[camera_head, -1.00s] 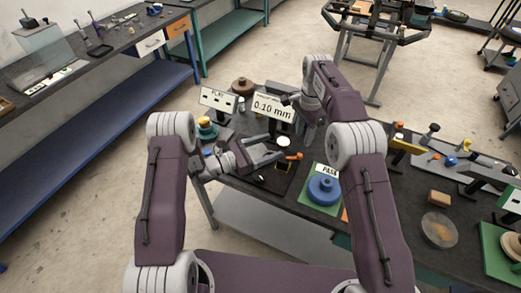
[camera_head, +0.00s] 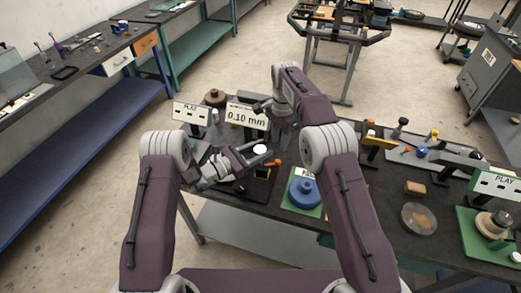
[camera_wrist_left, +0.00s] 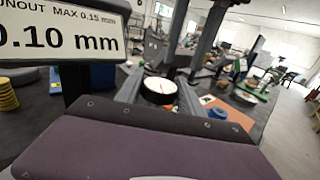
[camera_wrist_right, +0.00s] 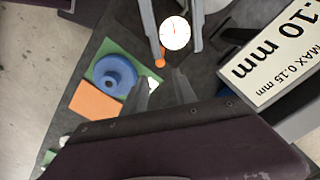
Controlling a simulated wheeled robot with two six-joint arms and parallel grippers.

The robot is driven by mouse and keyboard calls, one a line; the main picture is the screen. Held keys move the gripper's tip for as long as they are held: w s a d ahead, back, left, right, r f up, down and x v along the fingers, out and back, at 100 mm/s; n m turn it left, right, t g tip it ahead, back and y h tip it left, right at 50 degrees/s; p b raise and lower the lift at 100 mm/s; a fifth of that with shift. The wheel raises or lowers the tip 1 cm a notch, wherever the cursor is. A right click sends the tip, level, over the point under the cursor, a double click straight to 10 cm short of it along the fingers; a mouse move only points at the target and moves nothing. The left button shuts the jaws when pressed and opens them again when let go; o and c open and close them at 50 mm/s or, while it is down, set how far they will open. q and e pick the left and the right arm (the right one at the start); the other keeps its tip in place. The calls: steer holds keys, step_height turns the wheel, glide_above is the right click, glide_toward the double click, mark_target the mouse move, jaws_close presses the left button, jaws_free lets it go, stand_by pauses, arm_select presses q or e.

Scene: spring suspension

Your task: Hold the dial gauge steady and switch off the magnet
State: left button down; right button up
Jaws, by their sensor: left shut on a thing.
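The round white-faced dial gauge (camera_head: 259,149) stands over the dark bench, below the 0.10 mm sign. My left gripper (camera_head: 250,154) is shut on it, with a finger on each side; the gauge also shows in the left wrist view (camera_wrist_left: 158,90) and the right wrist view (camera_wrist_right: 175,33). A small orange knob (camera_wrist_right: 160,63) lies just below the gauge there; whether it is the magnet's switch I cannot tell. My right gripper (camera_wrist_right: 163,92) is open and empty, its fingertips close to the knob and apart from it. The magnet base is not clearly seen.
The 0.10 mm sign (camera_head: 245,117) stands close behind the gauge. A blue round part (camera_head: 304,191) on a green plate sits to the right, beside an orange patch (camera_wrist_right: 96,102).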

steer(key=shift+n, duration=0.3)
steer(key=c, duration=0.5)
steer(key=n, duration=0.2)
steer(key=w+n+t, duration=0.1)
steer(key=n, duration=0.1)
steer(key=shift+a, duration=0.2)
jaws_close()
steer(key=n+t, duration=0.1)
steer(key=n, duration=0.2)
steer(key=n+t+y, duration=0.1)
steer(key=n, duration=0.2)
steer(key=w+n, duration=0.1)
steer(key=n, duration=0.3)
steer(key=shift+w+a+r+t, duration=0.1)
steer(key=shift+a+r+t, duration=0.1)
steer(key=shift+t, duration=0.2)
